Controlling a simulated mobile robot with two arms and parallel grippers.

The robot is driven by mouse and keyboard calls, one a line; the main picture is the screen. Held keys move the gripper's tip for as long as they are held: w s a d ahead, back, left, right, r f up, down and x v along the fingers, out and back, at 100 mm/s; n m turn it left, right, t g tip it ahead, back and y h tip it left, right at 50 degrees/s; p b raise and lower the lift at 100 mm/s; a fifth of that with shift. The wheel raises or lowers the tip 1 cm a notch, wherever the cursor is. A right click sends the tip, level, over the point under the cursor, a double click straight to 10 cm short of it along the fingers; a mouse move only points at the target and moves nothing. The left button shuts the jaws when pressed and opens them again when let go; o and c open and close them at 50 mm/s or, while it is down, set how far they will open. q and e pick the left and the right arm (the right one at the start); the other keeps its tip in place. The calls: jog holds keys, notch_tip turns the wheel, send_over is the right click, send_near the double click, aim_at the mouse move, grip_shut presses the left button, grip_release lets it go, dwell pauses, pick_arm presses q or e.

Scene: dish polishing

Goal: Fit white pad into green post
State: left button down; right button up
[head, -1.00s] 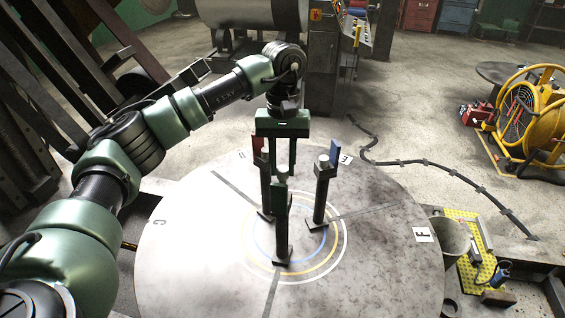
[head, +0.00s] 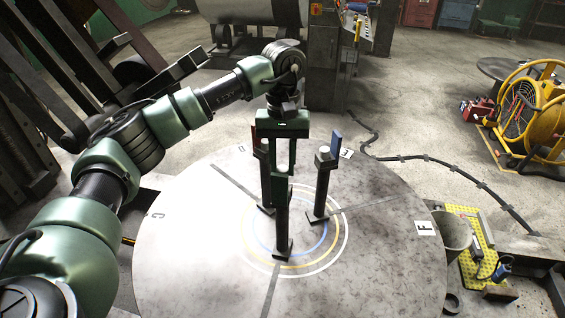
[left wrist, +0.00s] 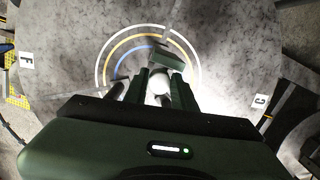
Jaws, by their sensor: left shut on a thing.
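The green post (head: 282,228) stands upright at the front of a group of three posts on the round table. Its green plate (left wrist: 172,53) shows in the left wrist view. My left gripper (head: 281,168) points down just behind the top of this post, its fingers close to the plate. In the left wrist view, the white pad (left wrist: 159,86) is a pale round shape between the two fingers, which are shut on it. My right gripper is not in view.
A post with a blue plate (head: 336,143) stands at right, with a pale top. A post with a red plate (head: 254,136) is behind left, partly covered by my gripper. The round table (head: 370,265) has free room at front and right. A bucket (head: 453,232) stands beside it.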

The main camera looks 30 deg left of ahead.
aim_at(282, 168)
pick_arm(q)
jog(key=shift+f+b, duration=1.2)
jog(key=shift+f, duration=0.55)
jog(key=c, duration=1.1)
grip_release()
jog(key=shift+w+r, duration=0.1)
jog(key=shift+r, duration=0.35)
jog(key=r, duration=0.2)
jog(key=r+b, duration=0.1)
jog(key=r, duration=0.3)
jog(key=shift+w+a+r+b, duration=0.2)
jog(key=shift+w+r+b, duration=0.1)
jog(key=shift+r+b, duration=0.1)
